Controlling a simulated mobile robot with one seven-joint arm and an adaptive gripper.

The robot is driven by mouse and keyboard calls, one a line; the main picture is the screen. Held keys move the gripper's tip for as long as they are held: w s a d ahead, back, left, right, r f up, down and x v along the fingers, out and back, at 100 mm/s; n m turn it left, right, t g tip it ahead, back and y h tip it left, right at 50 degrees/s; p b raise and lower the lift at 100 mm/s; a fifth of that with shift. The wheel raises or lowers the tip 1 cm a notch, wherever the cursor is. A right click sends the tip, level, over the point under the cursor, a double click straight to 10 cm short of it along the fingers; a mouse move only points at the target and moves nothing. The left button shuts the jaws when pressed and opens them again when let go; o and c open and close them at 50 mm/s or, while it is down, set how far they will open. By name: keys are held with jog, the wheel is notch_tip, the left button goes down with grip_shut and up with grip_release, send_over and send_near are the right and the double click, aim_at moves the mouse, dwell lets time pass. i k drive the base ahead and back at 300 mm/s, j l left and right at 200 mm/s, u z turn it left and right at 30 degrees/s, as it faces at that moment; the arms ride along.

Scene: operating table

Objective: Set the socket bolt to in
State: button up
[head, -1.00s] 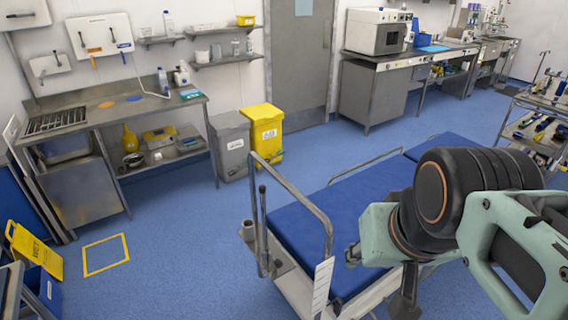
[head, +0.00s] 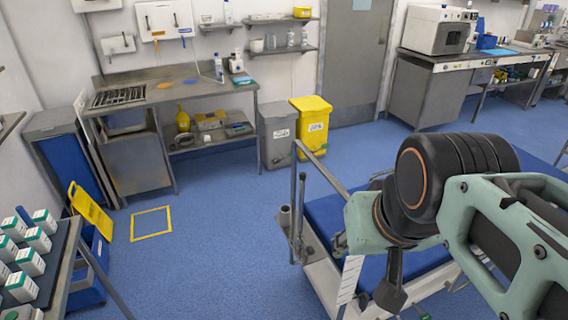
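I cannot make out a socket bolt in the head view. A bed (head: 330,222) with a blue mattress, raised metal side rails and a pale frame stands at the lower right, partly hidden behind my arm. My arm, pale green with black joints, fills the right side. A dark end part of it (head: 391,285) hangs in front of the bed; my gripper's fingers cannot be made out clearly, and I see nothing held.
A table (head: 65,262) with several white-and-green boxes is at the lower left, beside a tilted yellow sign (head: 90,208). A steel sink bench (head: 170,97) and grey and yellow bins (head: 312,125) line the back wall. Blue floor (head: 215,215) is open between bench and bed.

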aim_at(308, 250)
jog(key=j+z, duration=0.25)
jog(key=i+j+z, duration=0.1)
jog(key=j+z, duration=0.15)
jog(key=z, duration=1.3)
jog(key=u, duration=1.45)
jog(key=j+z, duration=0.3)
jog(key=j, duration=0.3)
jog(key=i+j+z, duration=0.15)
jog(key=i+j, duration=0.05)
jog(key=j, duration=0.05)
